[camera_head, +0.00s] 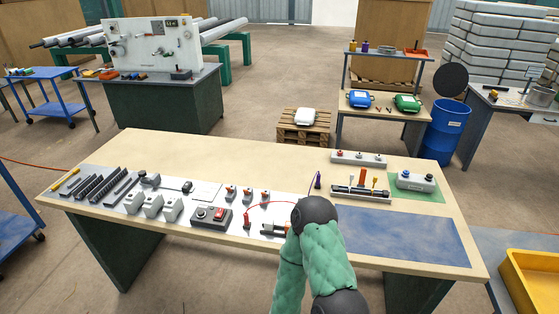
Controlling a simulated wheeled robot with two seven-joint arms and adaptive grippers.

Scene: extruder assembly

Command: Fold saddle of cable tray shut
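A long pale holder (372,198) with a dark bar lies on the right half of the table. An orange piece (362,178) stands upright at its middle, with small yellow parts to either side. This may be the cable tray and its saddle, but it is too small to be sure. One of my arms, in a green sleeve, rises from the bottom centre to a dark joint over the table's front edge. Neither gripper can be made out. A small dark part with orange (272,229) lies just left of the arm, partly hidden by it.
The wooden table (270,158) carries slotted dark strips (98,187), grey blocks (152,204), a control box with a red switch (212,214) and a thin red cable (270,203). A grey-and-blue device (416,181) sits on a green mat. The blue mat (410,235) looks clear.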

